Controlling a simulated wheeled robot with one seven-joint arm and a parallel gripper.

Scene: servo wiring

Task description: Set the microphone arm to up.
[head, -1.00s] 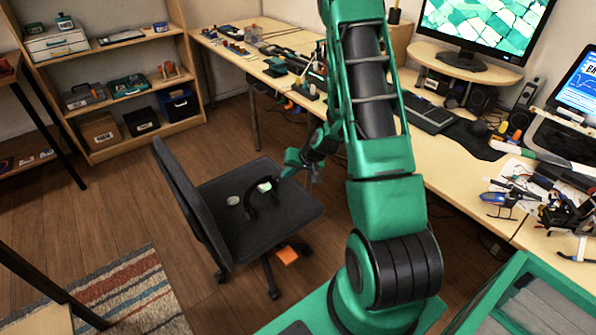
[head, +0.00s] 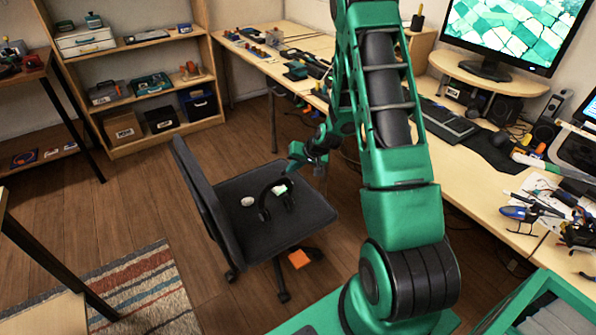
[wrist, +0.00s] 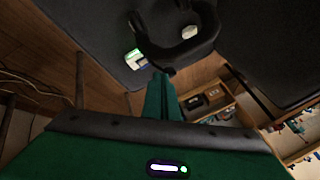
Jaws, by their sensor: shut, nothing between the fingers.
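A black headset (head: 266,209) lies on the seat of the dark office chair. It also shows at the top of the wrist view (wrist: 182,50), as a dark curved band. I cannot clearly tell its microphone arm from the band, nor how that arm is set. My gripper (head: 289,174) is just above and beyond the headset in the head view. In the wrist view my gripper (wrist: 163,78) is shut and empty, its tips close to the headset's band. I cannot tell whether they touch it.
A small white and green item (head: 281,189) lies by the headset, and a pale round item (head: 247,201) to its left. The chair's backrest (head: 200,190) rises at the left of the seat. The long desk (head: 465,195) is at the right.

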